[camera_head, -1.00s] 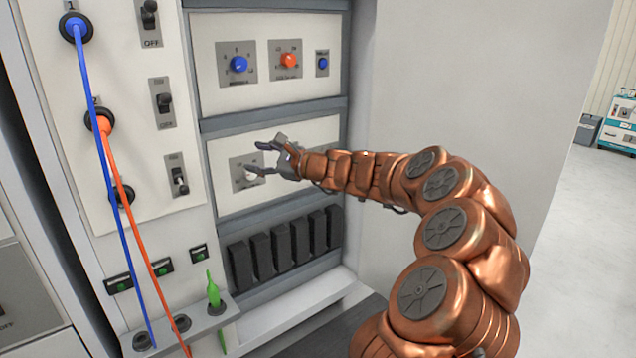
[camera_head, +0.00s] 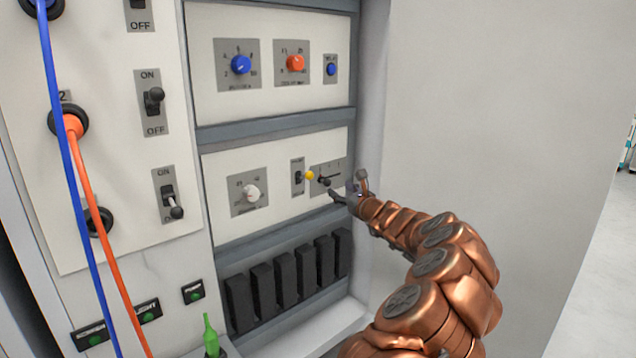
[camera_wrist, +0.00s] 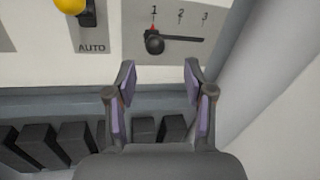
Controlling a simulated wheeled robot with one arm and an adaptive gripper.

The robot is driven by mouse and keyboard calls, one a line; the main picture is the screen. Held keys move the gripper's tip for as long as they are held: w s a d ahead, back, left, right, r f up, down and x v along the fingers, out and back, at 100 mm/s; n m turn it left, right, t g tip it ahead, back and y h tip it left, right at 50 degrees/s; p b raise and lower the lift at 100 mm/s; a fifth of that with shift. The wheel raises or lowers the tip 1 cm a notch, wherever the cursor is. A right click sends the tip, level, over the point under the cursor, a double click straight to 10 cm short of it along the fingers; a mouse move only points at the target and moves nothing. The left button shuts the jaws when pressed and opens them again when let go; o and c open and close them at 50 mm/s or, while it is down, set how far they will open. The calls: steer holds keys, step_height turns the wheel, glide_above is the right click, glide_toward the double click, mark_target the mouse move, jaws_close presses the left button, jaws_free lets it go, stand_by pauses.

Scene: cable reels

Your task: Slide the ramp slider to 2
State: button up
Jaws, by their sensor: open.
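The ramp slider (camera_wrist: 154,42) is a black knob on a horizontal slot in a grey plate (camera_wrist: 188,50) marked 1, 2 and 3. In the wrist view the knob stands at the left end, under the 1, with a small red mark above it. In the head view the slider knob (camera_head: 324,181) shows on the lower white panel, just left of my gripper. My gripper (camera_wrist: 160,82) is open and empty. Its two fingers point at the panel below the plate, with the knob ahead and nearer the left finger. I see no contact with the knob.
A yellow-tipped switch (camera_head: 309,175) marked AUTO sits just left of the slider. A white dial (camera_head: 250,193) is further left. Black blocks (camera_head: 287,270) line the row below. A plain cabinet wall (camera_head: 470,100) rises close on the right.

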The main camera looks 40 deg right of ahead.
mark_target(330, 184)
steer(key=x, duration=0.3)
steer(key=b+x, duration=0.1)
steer(key=x, duration=0.1)
steer(key=shift+w+a, duration=0.3)
steer(key=shift+w+d, duration=0.25)
steer(key=shift+w, duration=0.95)
steer(key=shift+c, duration=0.3)
jaws_close()
